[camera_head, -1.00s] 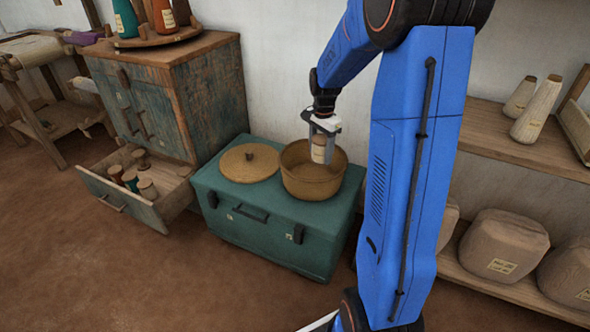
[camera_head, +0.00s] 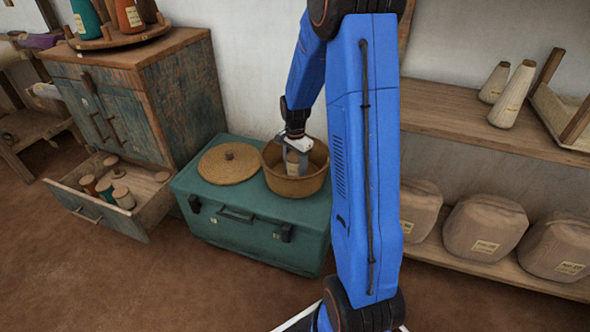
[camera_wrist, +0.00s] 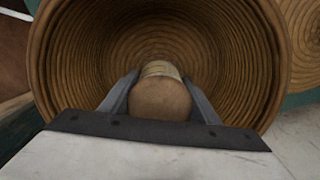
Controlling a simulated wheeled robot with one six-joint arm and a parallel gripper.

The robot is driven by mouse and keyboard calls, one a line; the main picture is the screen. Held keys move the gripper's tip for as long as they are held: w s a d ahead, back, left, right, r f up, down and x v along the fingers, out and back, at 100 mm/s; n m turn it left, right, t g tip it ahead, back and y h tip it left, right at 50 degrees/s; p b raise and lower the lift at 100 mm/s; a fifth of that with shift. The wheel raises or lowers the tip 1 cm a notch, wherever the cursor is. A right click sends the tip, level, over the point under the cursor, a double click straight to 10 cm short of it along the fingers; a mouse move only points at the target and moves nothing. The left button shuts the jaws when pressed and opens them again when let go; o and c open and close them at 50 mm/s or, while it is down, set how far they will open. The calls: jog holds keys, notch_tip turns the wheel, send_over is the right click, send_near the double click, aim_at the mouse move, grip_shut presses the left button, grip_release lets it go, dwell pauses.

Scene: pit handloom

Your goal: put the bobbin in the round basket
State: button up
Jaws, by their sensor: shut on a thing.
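The round basket (camera_head: 296,186) is a tan woven bowl on top of a green chest. My gripper (camera_head: 296,163) is down inside the basket's mouth and shut on a pale bobbin (camera_head: 292,157). In the wrist view the bobbin (camera_wrist: 160,94) sits between the two fingers of my gripper (camera_wrist: 160,88), with the coiled basket wall (camera_wrist: 70,65) all around it. I cannot tell whether the bobbin touches the basket floor.
A round woven lid (camera_head: 229,164) lies left of the basket on the green chest (camera_head: 250,232). An open drawer (camera_head: 133,212) with several bobbins is at left, under a worn cabinet (camera_head: 185,100). Shelves with cones (camera_head: 512,95) and wrapped bundles (camera_head: 485,228) stand at right.

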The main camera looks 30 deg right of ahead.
jog(key=shift+f, duration=0.5)
jog(key=shift+f, duration=0.1)
jog(key=o, duration=1.2)
jog(key=shift+o, duration=0.2)
